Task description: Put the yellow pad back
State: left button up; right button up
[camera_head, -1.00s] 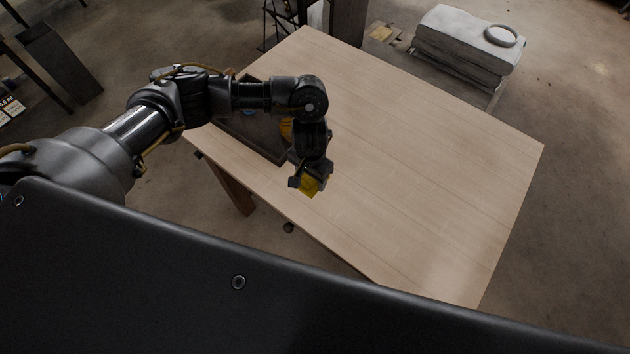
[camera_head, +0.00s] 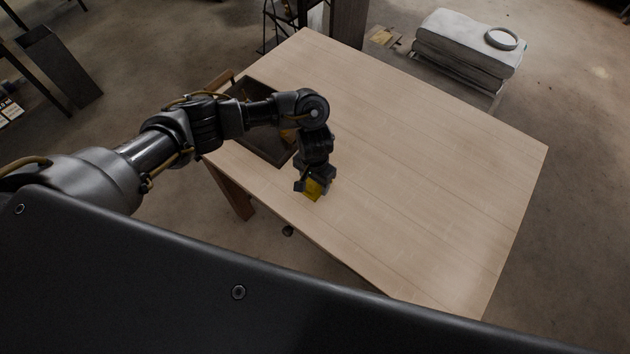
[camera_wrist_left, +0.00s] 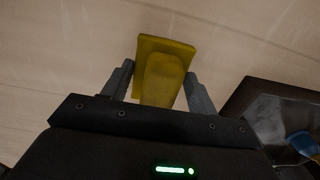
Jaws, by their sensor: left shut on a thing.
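The yellow pad (camera_head: 314,190) is held in my left gripper (camera_head: 312,186) over the near left part of the table. In the left wrist view the pad (camera_wrist_left: 163,58) is a flat yellow plate with a raised block, and the fingers of my left gripper (camera_wrist_left: 160,88) are shut on the block from both sides. Whether the pad touches the table top is hard to tell. My right gripper is not in view.
The wooden table (camera_head: 420,180) is mostly bare. A dark tray (camera_head: 262,148) lies at its left edge, partly hidden by my left arm, with an orange-yellow thing (camera_head: 288,135) in it. In the wrist view the tray holds something blue (camera_wrist_left: 303,143).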

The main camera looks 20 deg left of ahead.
pick_arm(q)
jog(key=shift+f, duration=0.15)
jog(key=o, duration=0.9)
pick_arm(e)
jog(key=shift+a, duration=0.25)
pick_arm(q)
jog(key=shift+o, duration=0.2)
notch_tip(320, 180, up, 11)
jog(key=p, duration=0.3)
jog(key=shift+r, duration=0.65)
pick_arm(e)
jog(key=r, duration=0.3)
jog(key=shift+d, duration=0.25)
